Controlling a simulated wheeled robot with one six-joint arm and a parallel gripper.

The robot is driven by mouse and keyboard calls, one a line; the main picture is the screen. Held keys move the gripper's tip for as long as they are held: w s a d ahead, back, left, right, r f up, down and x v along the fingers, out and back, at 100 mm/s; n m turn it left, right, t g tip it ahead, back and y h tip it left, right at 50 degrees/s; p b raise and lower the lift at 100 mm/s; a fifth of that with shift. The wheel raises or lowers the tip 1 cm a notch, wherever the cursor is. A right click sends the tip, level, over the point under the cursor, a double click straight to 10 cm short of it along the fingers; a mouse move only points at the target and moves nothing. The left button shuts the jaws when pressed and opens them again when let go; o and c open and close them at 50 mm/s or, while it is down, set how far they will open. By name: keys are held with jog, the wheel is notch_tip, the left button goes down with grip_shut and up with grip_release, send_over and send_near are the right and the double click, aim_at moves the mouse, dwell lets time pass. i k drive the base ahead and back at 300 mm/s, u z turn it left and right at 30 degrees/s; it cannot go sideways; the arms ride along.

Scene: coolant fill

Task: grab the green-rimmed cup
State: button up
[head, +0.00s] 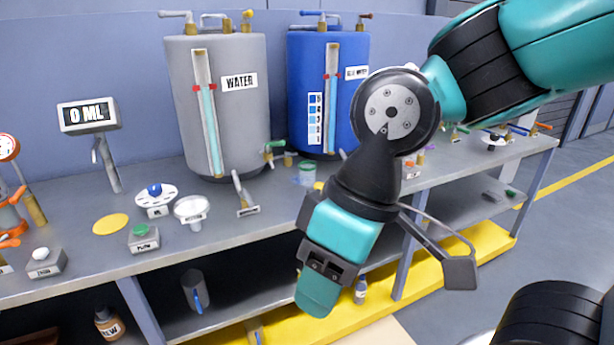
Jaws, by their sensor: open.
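The green-rimmed cup (306,175) is a small, see-through cup. It stands on the bench top in front of the blue tank, beside my arm's wrist in the picture. My gripper (388,284) hangs in front of the bench, nearer the camera and lower in the picture than the cup. Its jaws are spread wide with nothing visible between them. It is apart from the cup.
A grey WATER tank (238,120) and a blue tank (305,85) stand behind the cup. A small tap stand (243,192), a white round dish (191,208) and a display (89,115) are to its left. A lower shelf (225,305) holds a grey mug (193,285).

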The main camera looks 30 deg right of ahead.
aim_at(307, 169)
jog(key=z, duration=0.2)
jog(key=i, duration=1.45)
jog(key=u, duration=0.6)
